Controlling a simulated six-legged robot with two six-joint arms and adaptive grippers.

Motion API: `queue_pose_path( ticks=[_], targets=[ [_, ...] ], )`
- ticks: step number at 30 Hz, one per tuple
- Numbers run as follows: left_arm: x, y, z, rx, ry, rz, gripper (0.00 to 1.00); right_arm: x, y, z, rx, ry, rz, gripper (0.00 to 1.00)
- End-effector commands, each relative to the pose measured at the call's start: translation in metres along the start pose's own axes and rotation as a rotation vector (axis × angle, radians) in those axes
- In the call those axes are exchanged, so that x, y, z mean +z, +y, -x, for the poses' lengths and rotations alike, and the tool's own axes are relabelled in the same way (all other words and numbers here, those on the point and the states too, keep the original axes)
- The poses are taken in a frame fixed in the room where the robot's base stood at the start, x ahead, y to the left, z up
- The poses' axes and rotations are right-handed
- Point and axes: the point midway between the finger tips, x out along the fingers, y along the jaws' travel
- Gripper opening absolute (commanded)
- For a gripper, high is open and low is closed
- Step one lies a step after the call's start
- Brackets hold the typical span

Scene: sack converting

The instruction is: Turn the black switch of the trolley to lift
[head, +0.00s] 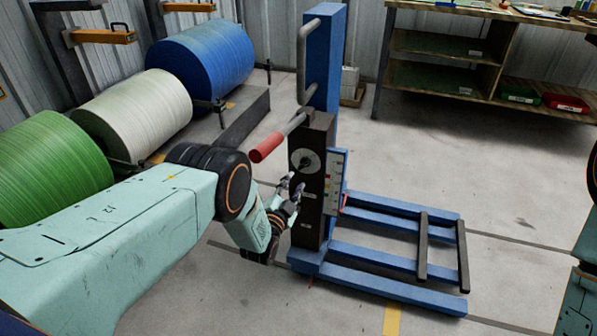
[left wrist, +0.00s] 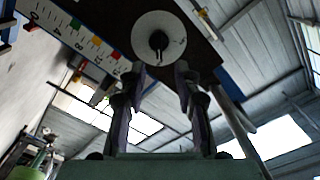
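The trolley (head: 323,60) is blue with a tall mast and a dark control panel. The black switch (head: 305,161) sits on a round white dial on that panel; in the left wrist view the switch (left wrist: 158,41) is at the upper middle. My left gripper (head: 291,190) is just in front of the panel, a little below the dial. In the left wrist view its two fingers (left wrist: 160,70) are apart with nothing between them, and the switch lies beyond their tips, roughly centred on the gap. My right gripper is out of view.
A red-ended handle (head: 265,147) juts out left above my left gripper. A scale plate (head: 335,180) is on the panel's right side. Green, white and blue rolls (head: 200,55) stand at left. A workbench (head: 480,50) is at the back right. The floor right of the trolley is clear.

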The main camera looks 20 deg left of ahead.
Motion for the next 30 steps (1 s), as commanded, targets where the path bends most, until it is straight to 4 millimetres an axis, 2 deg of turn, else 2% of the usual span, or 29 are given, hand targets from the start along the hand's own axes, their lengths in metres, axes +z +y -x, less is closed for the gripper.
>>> queue_pose_path(
  ticks=[9,15,21,29,30],
  targets=[
    [0.002,0.004,-0.045,0.0,0.001,-0.002,0.32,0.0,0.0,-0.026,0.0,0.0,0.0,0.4],
    [0.003,0.003,-0.066,0.002,0.0,-0.001,0.32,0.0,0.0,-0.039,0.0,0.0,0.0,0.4],
    [0.003,0.001,-0.074,0.003,-0.002,-0.001,0.32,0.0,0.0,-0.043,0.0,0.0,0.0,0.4],
    [0.002,-0.001,-0.074,0.003,-0.002,-0.001,0.32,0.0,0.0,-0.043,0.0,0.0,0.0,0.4],
    [0.002,-0.001,-0.074,0.003,-0.002,-0.001,0.3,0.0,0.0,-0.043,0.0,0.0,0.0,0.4]
  ],
)
